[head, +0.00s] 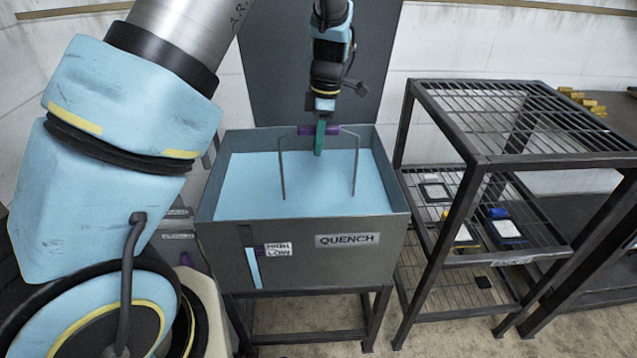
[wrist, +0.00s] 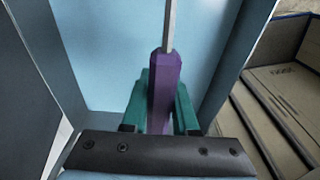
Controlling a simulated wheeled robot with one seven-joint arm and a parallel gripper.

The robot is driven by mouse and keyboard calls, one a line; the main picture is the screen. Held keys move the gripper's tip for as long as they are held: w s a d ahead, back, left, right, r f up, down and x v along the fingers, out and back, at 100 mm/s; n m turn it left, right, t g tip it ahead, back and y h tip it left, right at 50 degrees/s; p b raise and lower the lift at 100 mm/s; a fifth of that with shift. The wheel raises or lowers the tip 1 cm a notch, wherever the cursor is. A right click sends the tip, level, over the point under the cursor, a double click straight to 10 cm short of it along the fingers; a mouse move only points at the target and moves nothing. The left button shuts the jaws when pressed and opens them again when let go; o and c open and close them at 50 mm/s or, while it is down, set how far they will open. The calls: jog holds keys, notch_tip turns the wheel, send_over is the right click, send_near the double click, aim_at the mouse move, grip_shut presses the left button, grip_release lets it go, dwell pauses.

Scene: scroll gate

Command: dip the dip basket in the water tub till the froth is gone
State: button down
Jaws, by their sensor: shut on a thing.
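The water tub (head: 362,240) is a grey metal tank labelled QUENCH, filled with light blue water (head: 240,185). My gripper (head: 319,140) is above the tub, its green fingers shut on the purple handle grip of the dip basket (head: 355,165). The purple grip also shows between the fingers in the wrist view (wrist: 164,90). The basket's thin wire frame runs down from the handle on both sides into the water. The basket's body is under the surface and hidden. I see no froth on the visible water.
A dark wire-shelf rack (head: 480,160) stands close to the right of the tub, with several small items on its middle shelf. A dark panel (head: 270,70) stands behind the tub. A HIGH/LOW level gauge (head: 254,265) is on the tub's front.

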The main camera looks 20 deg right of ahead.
jog(key=shift+r+p, duration=5.6)
jog(key=shift+r, duration=1.3)
notch_tip(320, 180, up, 12)
jog(key=p, duration=0.2)
jog(key=shift+p, duration=0.4)
